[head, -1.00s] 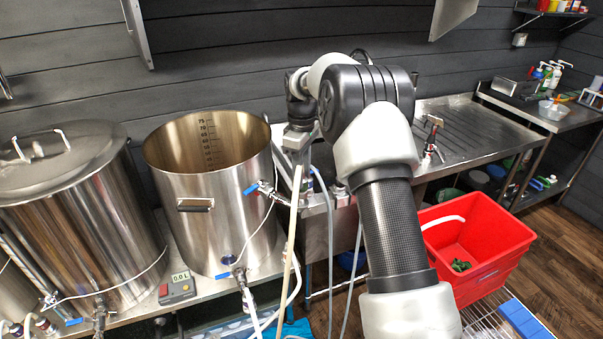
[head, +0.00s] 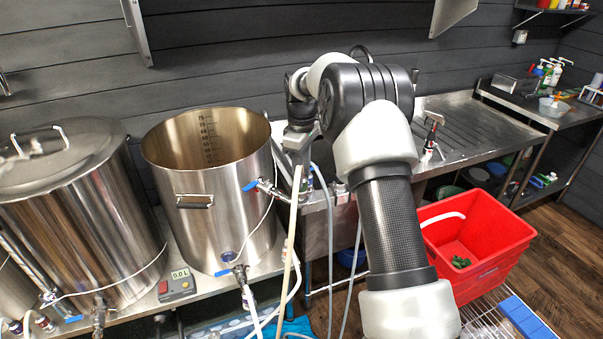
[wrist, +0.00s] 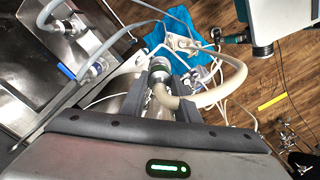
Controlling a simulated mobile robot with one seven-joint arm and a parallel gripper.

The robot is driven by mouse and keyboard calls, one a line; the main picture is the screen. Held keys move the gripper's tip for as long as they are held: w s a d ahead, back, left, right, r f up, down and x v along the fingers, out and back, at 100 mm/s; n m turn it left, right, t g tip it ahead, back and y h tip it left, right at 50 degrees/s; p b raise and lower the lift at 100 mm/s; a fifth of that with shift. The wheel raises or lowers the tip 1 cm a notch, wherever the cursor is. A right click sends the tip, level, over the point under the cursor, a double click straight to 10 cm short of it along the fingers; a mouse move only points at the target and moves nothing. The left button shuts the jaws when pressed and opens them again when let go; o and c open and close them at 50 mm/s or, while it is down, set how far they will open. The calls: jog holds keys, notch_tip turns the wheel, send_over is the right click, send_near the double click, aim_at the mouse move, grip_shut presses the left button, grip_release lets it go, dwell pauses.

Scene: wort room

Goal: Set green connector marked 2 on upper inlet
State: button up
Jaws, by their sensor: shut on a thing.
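My gripper (wrist: 165,98) is shut on a metal hose connector (wrist: 160,68) with a tan hose (wrist: 215,95) bending away to the right in the wrist view. No green colour or number can be made out on it. In the head view my gripper (head: 299,140) is beside the right wall of the open kettle (head: 203,213), and the pale hose (head: 291,235) hangs below it. An upper valve with a blue handle (head: 250,186) sticks out of the kettle's right side, just left of the hose. The connector is hidden in the head view, and I cannot tell whether it touches the valve.
A lower valve (head: 240,273) with a hose sits on the kettle's front. A lidded kettle (head: 80,215) stands to the left, with a 0.0 L display (head: 178,287) between. A steel sink counter (head: 465,135) and red bucket (head: 480,225) are on the right.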

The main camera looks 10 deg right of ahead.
jog(key=shift+f+b, duration=0.3)
jog(key=shift+f, duration=0.35)
jog(key=o, duration=1.2)
